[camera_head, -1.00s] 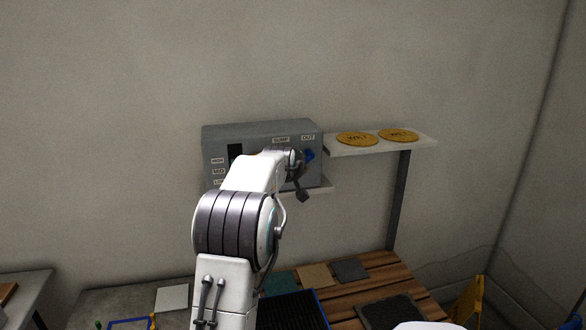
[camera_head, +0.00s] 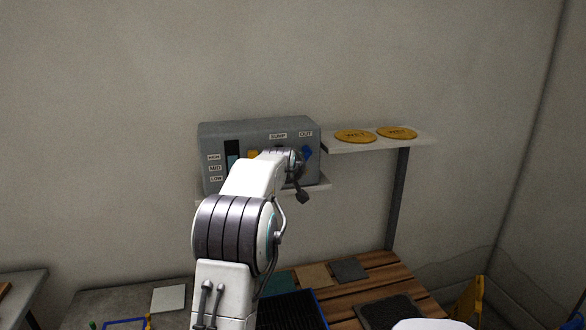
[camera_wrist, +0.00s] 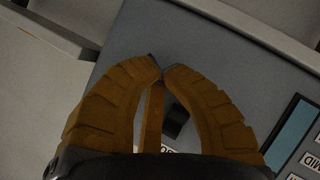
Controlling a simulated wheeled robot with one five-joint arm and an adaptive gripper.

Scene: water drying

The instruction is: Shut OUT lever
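The grey control box (camera_head: 262,127) stands on a wall shelf. A blue lever (camera_head: 307,152) shows below its OUT label (camera_head: 306,134), just right of my wrist. My gripper mostly hides behind my wrist in the head view. In the wrist view, the orange-brown fingers of my gripper (camera_wrist: 162,70) curve together over the box face, tips nearly touching. A narrow yellow-brown bar (camera_wrist: 151,118) and a black part (camera_wrist: 176,120) show between them. I cannot tell whether the bar is a lever.
A yellow patch (camera_head: 253,154) shows left of my wrist, either finger or lever. The box has a level gauge (camera_head: 233,152). To the right, a shelf (camera_head: 360,146) holds two yellow WET discs (camera_head: 356,136). A wooden slatted table (camera_head: 365,290) stands below.

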